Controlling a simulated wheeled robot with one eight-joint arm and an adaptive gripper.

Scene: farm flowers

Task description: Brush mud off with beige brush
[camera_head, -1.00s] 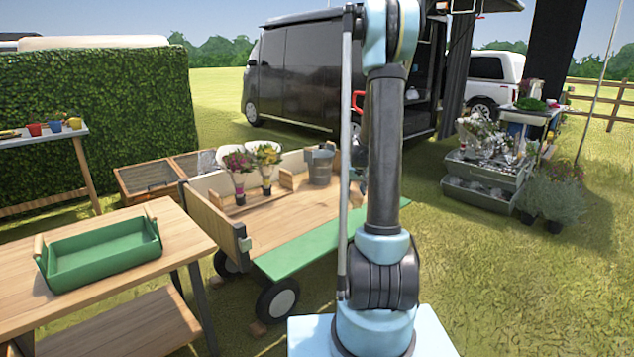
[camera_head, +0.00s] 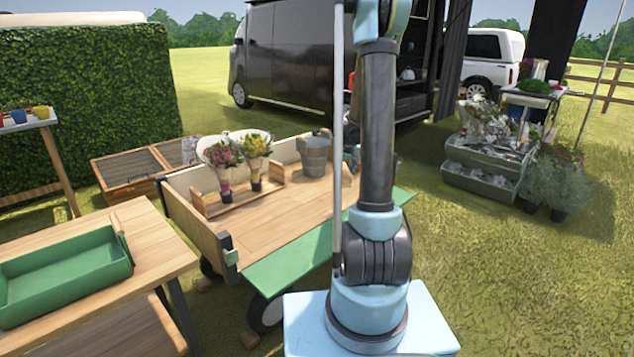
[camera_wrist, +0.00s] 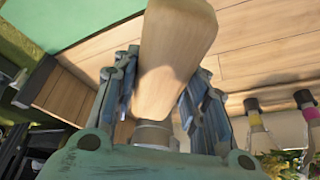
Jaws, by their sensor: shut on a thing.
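My gripper (camera_wrist: 165,75) is shut on a pale beige wooden piece, which looks like the handle of the beige brush (camera_wrist: 180,40). The handle sticks up between the blue-grey fingers in the wrist view. Bristles are not visible. The wooden wagon bed (camera_wrist: 250,45) and a green panel (camera_wrist: 75,20) show behind it. In the head view my arm hides the gripper and brush. The wagon (camera_head: 275,225) stands left of my arm, with its green side panel (camera_head: 300,262) folded outward. I cannot make out any mud.
Two bouquets (camera_head: 240,160) stand in a wooden holder on the wagon, with a metal bucket (camera_head: 314,155) beside them. A table with a green tray (camera_head: 65,275) is at left. Crates of plants (camera_head: 485,165) stand at right. Open grass lies right of my base.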

